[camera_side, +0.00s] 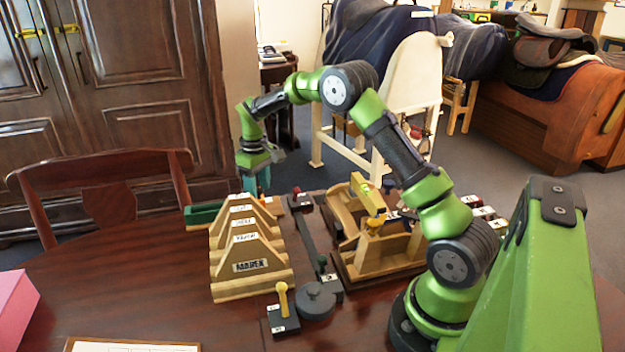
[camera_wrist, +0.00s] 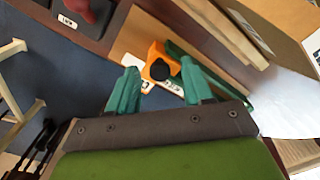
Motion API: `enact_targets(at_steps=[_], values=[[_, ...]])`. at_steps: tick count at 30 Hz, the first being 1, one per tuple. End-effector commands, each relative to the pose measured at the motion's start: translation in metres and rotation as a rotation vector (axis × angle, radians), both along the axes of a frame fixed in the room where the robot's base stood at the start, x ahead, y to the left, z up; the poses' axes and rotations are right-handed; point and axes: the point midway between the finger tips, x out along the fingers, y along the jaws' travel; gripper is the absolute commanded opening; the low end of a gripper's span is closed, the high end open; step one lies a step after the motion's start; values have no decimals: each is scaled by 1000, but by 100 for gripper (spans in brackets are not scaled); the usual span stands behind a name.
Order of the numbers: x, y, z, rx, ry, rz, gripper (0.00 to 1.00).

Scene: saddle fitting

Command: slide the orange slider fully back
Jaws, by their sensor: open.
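The orange slider (camera_wrist: 158,60), an orange block with a black round face, shows in the wrist view on a tan wooden base beside a dark green strip. White labels lie near it. My gripper (camera_wrist: 159,76) has two teal fingers spread apart, and the slider appears between and just beyond their tips. I cannot tell whether they touch it. In the side view my gripper (camera_side: 256,183) points down behind the row of wooden saddle racks (camera_side: 246,246).
A dark bar with a round disc (camera_side: 315,300) and a yellow-handled lever (camera_side: 283,305) are to the right. A wooden frame (camera_side: 380,258) stands close to my arm.

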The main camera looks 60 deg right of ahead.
Motion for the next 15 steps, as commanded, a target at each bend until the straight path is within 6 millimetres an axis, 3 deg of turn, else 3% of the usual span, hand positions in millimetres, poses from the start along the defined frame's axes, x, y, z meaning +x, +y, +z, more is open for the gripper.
enact_targets(at_steps=[4, 13, 15], values=[[0, 0, 0, 0, 0, 0, 50], [0, 0, 0, 0, 0, 0, 4], [0, 0, 0, 0, 0, 0, 0]])
